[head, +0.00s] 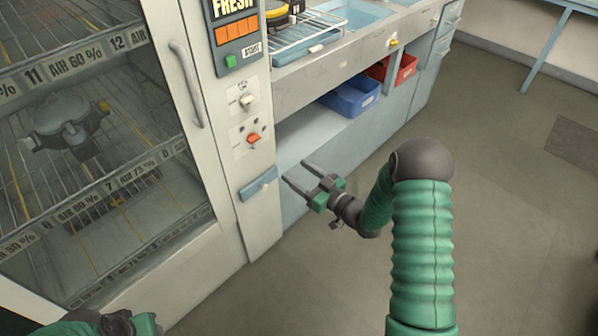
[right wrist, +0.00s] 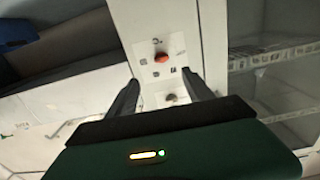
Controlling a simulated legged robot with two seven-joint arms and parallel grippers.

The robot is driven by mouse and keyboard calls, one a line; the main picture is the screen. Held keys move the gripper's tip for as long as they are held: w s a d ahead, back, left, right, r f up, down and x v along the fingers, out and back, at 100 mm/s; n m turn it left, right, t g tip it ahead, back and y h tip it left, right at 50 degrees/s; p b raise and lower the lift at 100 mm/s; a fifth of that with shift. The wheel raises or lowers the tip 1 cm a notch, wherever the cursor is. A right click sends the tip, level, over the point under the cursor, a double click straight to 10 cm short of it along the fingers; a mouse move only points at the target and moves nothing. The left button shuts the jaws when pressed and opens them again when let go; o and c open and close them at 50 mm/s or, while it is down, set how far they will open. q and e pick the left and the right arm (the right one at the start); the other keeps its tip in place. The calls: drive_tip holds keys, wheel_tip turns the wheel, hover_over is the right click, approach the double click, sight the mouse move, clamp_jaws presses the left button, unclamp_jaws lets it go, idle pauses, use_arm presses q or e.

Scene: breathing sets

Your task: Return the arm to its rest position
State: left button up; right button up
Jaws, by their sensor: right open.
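My right arm (head: 420,240), green and ribbed, comes in from the lower right of the head view. Its gripper (head: 307,181) is open and empty, in front of the cabinet beside the control column. In the right wrist view the two dark fingers of the right gripper (right wrist: 172,95) are spread apart, with the column and its red knob (right wrist: 161,57) beyond them. Part of my left arm (head: 105,325) shows at the bottom left edge of the head view. The left fingertips cannot be made out.
A glass-fronted cabinet (head: 190,85) with wire shelves and a breathing set stands at the left. The control column (head: 250,130) carries a red knob and a blue handle (head: 258,184). A blue bin (head: 350,97) and a red bin (head: 405,68) sit under the counter.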

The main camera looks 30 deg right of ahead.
idle(0.3)
drive_tip(key=s+a+f+m+g+h, duration=0.1)
drive_tip(key=s+a+m+g+h, duration=0.2)
drive_tip(key=s+g, duration=0.65)
drive_tip(key=s+a+f+m+g+h, duration=0.1)
drive_tip(key=s+a+g+h, duration=0.3)
drive_tip(key=s, duration=1)
wheel_tip(320, 180, up, 20)
drive_tip(key=s+a+p, duration=0.1)
drive_tip(key=p, duration=1.9)
drive_tip(key=shift+g+y, duration=0.4)
drive_tip(key=shift+g, duration=0.05)
drive_tip(key=shift+s+a, duration=0.1)
drive_tip(key=shift+a, duration=0.05)
